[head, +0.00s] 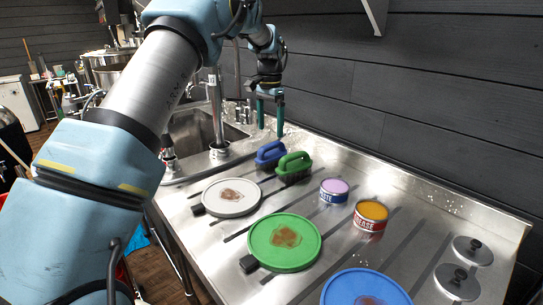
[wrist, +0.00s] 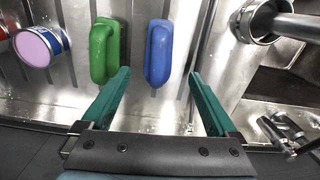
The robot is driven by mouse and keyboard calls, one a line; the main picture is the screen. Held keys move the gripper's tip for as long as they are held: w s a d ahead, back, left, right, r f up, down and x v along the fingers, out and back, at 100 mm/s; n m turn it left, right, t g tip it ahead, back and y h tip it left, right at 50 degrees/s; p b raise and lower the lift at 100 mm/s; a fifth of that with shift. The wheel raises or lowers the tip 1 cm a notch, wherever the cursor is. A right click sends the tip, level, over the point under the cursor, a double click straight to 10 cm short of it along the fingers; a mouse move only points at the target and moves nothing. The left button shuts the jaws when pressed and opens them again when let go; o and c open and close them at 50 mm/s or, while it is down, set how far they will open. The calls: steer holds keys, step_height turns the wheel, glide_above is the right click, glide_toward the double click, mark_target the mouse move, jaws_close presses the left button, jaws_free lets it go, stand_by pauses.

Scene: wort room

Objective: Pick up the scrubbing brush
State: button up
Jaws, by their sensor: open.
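Two handled scrubbing brushes stand side by side on the steel counter. The blue brush (head: 270,154) is nearer the sink and the green brush (head: 294,164) is beside it, with dark bristles below its handle. In the wrist view the green brush (wrist: 104,50) is left of centre and the blue brush (wrist: 158,52) is near the middle. My gripper (head: 270,130) is open and empty, its green fingers pointing down behind the brushes, near the wall. In the wrist view the gripper (wrist: 160,78) has its fingers spread, with the blue brush beyond and between their tips, apart from them.
A sink (head: 198,132) with a tap lies left of the brushes. White (head: 231,197), green (head: 284,242) and blue (head: 366,288) round stained lids or pans lie in front. Two tins, purple-topped (head: 334,190) and orange-topped (head: 371,215), stand to the right. The wall is close behind.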

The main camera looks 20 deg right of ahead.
glide_above(272, 154)
steer(key=f, duration=0.3)
steer(key=f+p, duration=0.1)
steer(key=f, duration=0.1)
steer(key=shift+s+a, duration=0.2)
steer(key=shift+a, duration=0.05)
steer(key=shift+d+f+p, duration=0.2)
steer(key=shift+f+p, duration=0.8)
steer(key=shift+f, duration=1.7)
steer(key=c, duration=1.5)
